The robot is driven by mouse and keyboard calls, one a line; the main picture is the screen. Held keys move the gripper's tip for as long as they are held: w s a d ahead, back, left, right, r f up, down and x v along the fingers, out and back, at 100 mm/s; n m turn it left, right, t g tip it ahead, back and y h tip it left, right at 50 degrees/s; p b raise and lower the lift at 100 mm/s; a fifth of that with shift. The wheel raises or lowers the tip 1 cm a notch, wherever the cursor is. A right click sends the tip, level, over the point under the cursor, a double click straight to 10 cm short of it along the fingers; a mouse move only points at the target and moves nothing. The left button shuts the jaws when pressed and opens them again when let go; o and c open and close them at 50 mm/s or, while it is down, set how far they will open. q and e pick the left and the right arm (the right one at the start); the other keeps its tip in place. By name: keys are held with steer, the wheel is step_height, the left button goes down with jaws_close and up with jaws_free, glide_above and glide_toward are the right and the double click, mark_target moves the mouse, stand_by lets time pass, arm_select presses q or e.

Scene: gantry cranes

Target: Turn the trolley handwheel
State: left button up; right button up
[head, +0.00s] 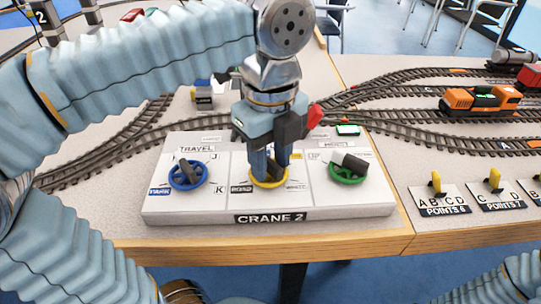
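The crane 2 panel (300,217) is a white box with three handwheels in a row. The left wheel (187,175) is blue, under a TRAVEL label. The middle wheel (268,184) is yellow with a dark handle; its upper label is hidden behind my gripper, so I cannot read which wheel is the trolley one. The right wheel (347,172) is green. My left gripper (270,174) points down over the yellow wheel, its two fingers apart with the dark handle at their tips. Whether they clamp the handle is unclear. My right gripper is out of view.
Model railway tracks (430,128) run behind the panel. An orange locomotive (480,101) stands on them at the right. Points panels with yellow levers (440,197) lie to the right. The wooden table edge (350,246) runs in front.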

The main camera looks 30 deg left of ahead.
arm_select(q)
jaws_close()
steer(key=shift+r+n, duration=0.1)
steer(key=shift+n, duration=0.2)
steer(key=n+p, duration=0.1)
steer(key=n, duration=0.2)
steer(key=shift+w, duration=0.1)
steer(key=n+p, duration=0.1)
steer(key=n, duration=0.2)
steer(key=shift+n, duration=0.3)
steer(key=n+p, duration=0.1)
steer(key=n, duration=0.2)
steer(key=shift+w, duration=0.15)
steer(key=shift+n, duration=1.8)
